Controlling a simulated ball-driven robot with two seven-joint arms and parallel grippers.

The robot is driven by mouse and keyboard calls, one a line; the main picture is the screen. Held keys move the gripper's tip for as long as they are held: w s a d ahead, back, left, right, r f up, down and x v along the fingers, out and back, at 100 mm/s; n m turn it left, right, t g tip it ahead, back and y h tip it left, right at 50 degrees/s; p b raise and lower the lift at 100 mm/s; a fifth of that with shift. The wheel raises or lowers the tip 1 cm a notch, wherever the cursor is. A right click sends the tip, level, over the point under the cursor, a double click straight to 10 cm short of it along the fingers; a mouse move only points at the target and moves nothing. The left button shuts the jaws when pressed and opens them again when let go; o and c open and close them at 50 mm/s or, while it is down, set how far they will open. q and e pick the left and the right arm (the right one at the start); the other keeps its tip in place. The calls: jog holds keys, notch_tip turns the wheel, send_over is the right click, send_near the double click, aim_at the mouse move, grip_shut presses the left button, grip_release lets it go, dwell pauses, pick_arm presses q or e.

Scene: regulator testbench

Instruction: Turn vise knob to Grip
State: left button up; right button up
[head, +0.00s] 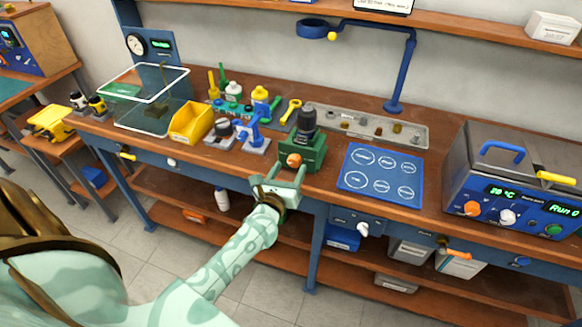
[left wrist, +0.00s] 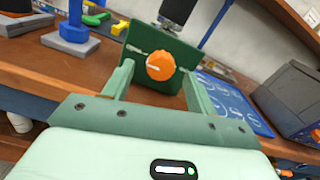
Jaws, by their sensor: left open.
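The green vise (head: 304,152) stands at the front edge of the workbench, with a dark cylindrical part (head: 307,118) above it. Its orange knob (head: 294,160) faces me on the front. In the left wrist view the orange knob (left wrist: 160,67) has a white pointer mark, and a white marking shows on the green face (left wrist: 140,48) to its left. My left gripper (head: 284,182) is open just in front of the knob. In the left wrist view its fingers (left wrist: 155,80) stand on either side of the knob, apart from it. My right gripper is not in view.
A blue mat (head: 381,176) with white circles lies right of the vise. A grey tray (head: 365,128) with small parts lies behind. A blue-and-grey machine (head: 518,178) stands at the right. A yellow bin (head: 191,122) and a clear box (head: 147,98) stand at the left.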

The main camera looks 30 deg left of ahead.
pick_arm(q)
jog(key=shift+x, duration=0.8)
jog(key=shift+w, duration=0.15)
jog(key=shift+c, duration=0.6)
jog(key=c, duration=0.9)
jog(key=shift+o, duration=0.2)
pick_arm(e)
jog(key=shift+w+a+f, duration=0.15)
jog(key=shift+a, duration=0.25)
